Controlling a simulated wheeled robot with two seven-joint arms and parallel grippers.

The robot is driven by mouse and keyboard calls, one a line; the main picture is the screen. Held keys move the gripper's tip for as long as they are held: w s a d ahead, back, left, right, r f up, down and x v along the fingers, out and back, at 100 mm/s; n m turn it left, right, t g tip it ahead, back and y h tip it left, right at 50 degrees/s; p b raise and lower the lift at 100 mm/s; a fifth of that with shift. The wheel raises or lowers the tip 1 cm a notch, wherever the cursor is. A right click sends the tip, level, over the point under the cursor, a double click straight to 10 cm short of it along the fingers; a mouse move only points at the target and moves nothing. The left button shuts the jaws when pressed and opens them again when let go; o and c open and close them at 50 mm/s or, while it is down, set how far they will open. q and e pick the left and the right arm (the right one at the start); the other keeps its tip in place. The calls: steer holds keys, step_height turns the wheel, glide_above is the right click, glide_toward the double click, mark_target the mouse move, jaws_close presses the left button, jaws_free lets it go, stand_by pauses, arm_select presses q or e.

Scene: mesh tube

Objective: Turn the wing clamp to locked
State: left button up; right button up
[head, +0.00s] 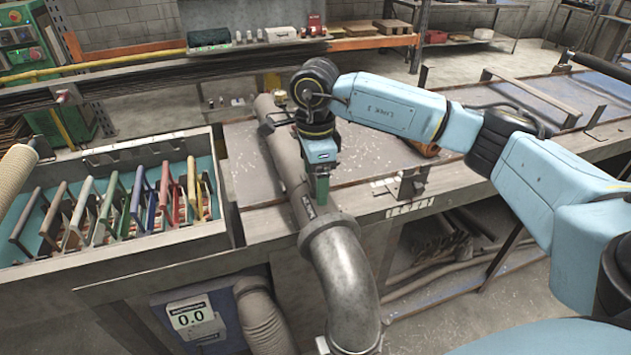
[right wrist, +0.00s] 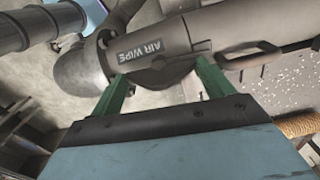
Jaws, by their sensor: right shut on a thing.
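In the head view, my right gripper (head: 318,200) reaches down onto the grey air wipe tube (head: 283,150), just above the pipe elbow (head: 343,262). In the right wrist view, its two green fingers (right wrist: 160,92) stand on either side of a dark grey rounded piece on the tube, which looks like the wing clamp (right wrist: 160,74), and are shut on it. The "AIR WIPE" label (right wrist: 138,47) is beside it. In the head view the clamp is hidden by the gripper. I cannot tell whether it is locked. My left gripper is not in view.
A tray (head: 110,254) with several coloured handled plates stands at the left. A box with a display reading 0.0 (head: 190,316) is below it. The flat bench top (head: 380,150) extends right of the tube, partly under my right arm.

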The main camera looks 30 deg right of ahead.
mark_target(315, 176)
steer(key=shift+r+n, duration=0.1)
steer(key=shift+n, duration=0.5)
steer(key=o, duration=0.9)
steer(key=shift+o, duration=0.2)
steer(key=shift+b, duration=0.3)
step_height(315, 176, up, 13)
steer(key=shift+r, duration=0.15)
